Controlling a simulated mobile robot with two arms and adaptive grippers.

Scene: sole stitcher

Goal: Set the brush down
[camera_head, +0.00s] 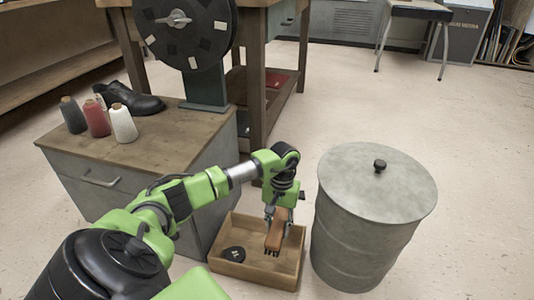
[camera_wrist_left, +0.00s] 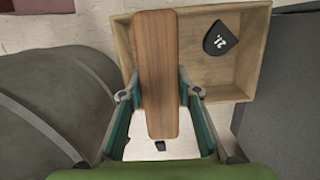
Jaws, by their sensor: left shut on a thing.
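The brush (camera_head: 275,231) has a brown wooden back with dark bristles at its lower end in the head view. My left gripper (camera_head: 277,208) is shut on it and holds it at the wooden crate (camera_head: 228,265), over its right part. In the left wrist view the brush (camera_wrist_left: 157,75) lies between the two fingers of my left gripper (camera_wrist_left: 158,95), and its far end overlaps the crate wall (camera_wrist_left: 125,45). I cannot tell whether the bristles touch the crate floor. My right gripper is not in view.
A black heel piece (camera_head: 234,254) with white marking lies in the crate. A lidded metal bin (camera_head: 365,225) stands close to the crate's right. A cabinet (camera_head: 130,150) with thread spools (camera_head: 97,117) and a black shoe (camera_head: 128,98) stands at its left. Open floor lies farther right.

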